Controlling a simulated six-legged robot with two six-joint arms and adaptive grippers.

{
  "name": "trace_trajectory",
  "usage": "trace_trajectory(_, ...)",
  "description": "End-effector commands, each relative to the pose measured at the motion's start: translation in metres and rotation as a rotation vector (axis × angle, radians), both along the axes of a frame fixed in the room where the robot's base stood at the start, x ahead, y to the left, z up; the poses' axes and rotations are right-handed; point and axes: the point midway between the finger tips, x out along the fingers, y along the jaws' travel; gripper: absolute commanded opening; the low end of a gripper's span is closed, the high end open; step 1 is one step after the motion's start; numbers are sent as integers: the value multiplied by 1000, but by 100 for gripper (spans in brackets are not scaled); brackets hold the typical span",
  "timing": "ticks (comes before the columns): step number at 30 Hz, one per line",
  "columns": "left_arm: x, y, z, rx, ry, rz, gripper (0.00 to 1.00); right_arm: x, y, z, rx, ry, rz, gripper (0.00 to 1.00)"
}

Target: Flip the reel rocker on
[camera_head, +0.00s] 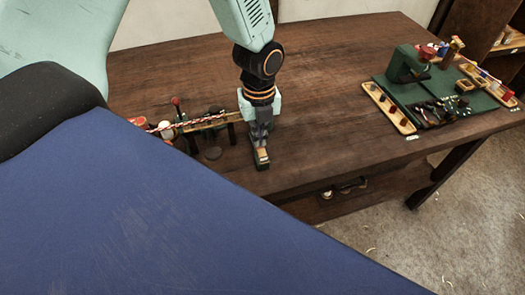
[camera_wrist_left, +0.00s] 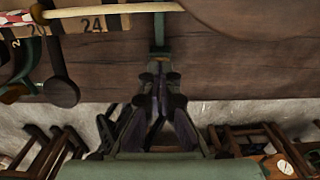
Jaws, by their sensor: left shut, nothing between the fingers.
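My left gripper (camera_head: 262,158) points down at the table's near edge, to the right of the rope rig. Its fingers (camera_wrist_left: 158,75) are shut and empty in the left wrist view. A small dark block with a tan top shows at the fingertips in the head view; I cannot tell whether it is the rocker or part of the gripper. I cannot pick out the reel rocker for certain. The rope rig has a red-and-white rope (camera_head: 185,123) and a lever with a red knob (camera_head: 176,101). My right gripper is not in view.
A numbered bar (camera_wrist_left: 92,24) and a dark round-ended rod (camera_wrist_left: 60,88) are at upper left in the wrist view. A green board (camera_head: 440,95) with a green machine and small parts trays stands at the table's right. The wooden table (camera_head: 320,80) between is clear.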

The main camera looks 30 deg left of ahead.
Motion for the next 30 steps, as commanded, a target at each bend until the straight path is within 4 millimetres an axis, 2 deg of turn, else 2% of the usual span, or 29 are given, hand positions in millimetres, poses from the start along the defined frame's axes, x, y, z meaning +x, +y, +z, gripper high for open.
trace_trajectory(25,0,0,-15,1,1,0,0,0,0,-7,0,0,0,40)
trace_trajectory(30,-1,0,-11,0,1,0,0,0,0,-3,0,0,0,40)
